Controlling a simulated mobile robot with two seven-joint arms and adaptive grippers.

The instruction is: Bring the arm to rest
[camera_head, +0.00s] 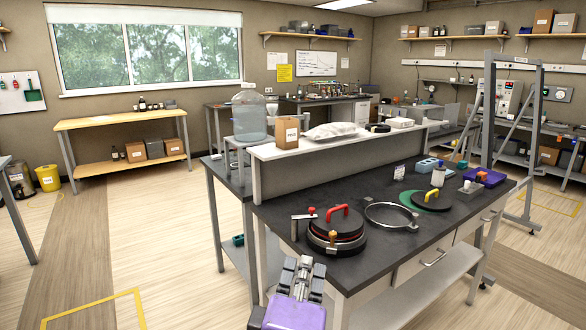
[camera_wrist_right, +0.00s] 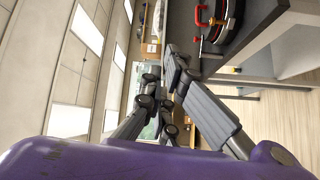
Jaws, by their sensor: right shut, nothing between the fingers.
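My right gripper (camera_head: 302,265) shows at the bottom middle of the head view, with a purple body and grey fingers. It is shut and empty, in front of the near left corner of the dark bench (camera_head: 370,262) and apart from the things on it. In the right wrist view its fingers (camera_wrist_right: 172,75) reach away from the purple body, with nothing between them. My left gripper is in neither view.
Open floor (camera_head: 170,235) lies to the left.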

